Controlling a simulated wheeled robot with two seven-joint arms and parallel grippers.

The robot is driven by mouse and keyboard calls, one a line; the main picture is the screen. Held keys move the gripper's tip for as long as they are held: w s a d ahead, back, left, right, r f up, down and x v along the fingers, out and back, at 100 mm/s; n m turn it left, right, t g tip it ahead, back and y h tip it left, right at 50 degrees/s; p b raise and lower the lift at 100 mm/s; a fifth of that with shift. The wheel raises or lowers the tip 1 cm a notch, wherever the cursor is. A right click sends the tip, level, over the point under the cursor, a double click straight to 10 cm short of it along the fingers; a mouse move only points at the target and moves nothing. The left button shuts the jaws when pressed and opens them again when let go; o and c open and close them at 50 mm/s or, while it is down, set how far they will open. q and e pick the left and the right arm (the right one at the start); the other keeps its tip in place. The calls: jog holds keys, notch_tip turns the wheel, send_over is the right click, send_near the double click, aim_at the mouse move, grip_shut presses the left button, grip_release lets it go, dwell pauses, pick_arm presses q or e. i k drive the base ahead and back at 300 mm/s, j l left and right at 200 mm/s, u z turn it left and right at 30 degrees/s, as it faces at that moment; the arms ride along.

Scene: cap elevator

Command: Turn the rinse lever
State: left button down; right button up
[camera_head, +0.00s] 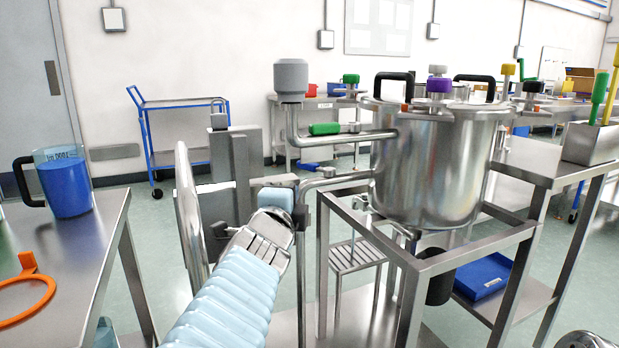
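A steel kettle (430,165) stands on a metal frame at right of centre. A green-handled lever (324,129) lies about level on the pipe at its left. A purple knob (438,85) and a yellow knob (508,69) stand at its top. Which of these is the rinse lever I cannot tell. My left arm, in a pale blue ribbed sleeve, reaches up from the bottom.
A steel table (103,215) at the left holds a jug of blue liquid (65,185) and an orange ring (28,290). The kettle's frame (410,265) has open bars. A blue tray (483,277) lies on a low shelf. A blue cart (185,130) stands behind.

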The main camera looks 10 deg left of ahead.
aim_at(329, 172)
jog(key=k+l, duration=0.7)
